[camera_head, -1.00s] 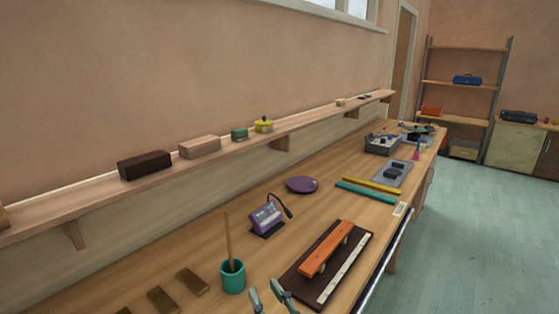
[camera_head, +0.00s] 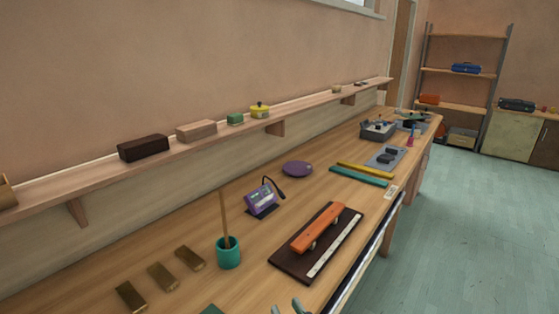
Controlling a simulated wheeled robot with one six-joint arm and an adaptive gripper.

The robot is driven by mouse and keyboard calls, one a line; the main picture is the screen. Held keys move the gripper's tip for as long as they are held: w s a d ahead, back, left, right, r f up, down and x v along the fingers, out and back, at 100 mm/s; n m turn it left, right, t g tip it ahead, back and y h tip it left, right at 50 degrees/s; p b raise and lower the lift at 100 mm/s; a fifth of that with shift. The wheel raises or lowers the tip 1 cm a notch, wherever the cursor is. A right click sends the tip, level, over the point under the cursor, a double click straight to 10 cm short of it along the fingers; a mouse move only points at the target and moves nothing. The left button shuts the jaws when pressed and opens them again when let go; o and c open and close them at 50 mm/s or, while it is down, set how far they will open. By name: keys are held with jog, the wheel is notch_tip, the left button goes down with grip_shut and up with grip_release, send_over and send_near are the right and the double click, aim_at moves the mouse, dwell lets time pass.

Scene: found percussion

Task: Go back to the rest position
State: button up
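My gripper (camera_head: 287,306) shows only by its fingertips at the bottom edge, below the dark board. The tips stand apart with nothing visible between them. The rest of it is cut off by the frame. An orange bar (camera_head: 318,228) lies on the dark board (camera_head: 290,264) beside a pale marked strip. A teal cup (camera_head: 228,254) with a wooden stick (camera_head: 224,215) stands on the bench to the upper left of the gripper. Several brass-brown blocks (camera_head: 162,277) lie at the lower left.
The wooden bench (camera_head: 120,268) runs to the back right. A purple device (camera_head: 262,197), a purple disc (camera_head: 297,169), and yellow and teal strips (camera_head: 357,177) stand or lie beyond the board. A wall shelf (camera_head: 100,184) holds blocks. The floor (camera_head: 470,240) at right is clear.

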jog(key=s+d+f+m+h, duration=0.35)
jog(key=s+d+f, duration=0.85)
jog(key=s, duration=0.4)
jog(key=s+d+h, duration=0.2)
jog(key=s, duration=0.8)
jog(key=s+d+f+g+h, duration=0.1)
jog(key=s+d, duration=0.1)
jog(key=s, duration=0.8)
jog(key=shift+s+d+f+m+h, duration=0.15)
jog(key=shift+s+d+m+h, duration=0.1)
jog(key=shift+m+h, duration=0.15)
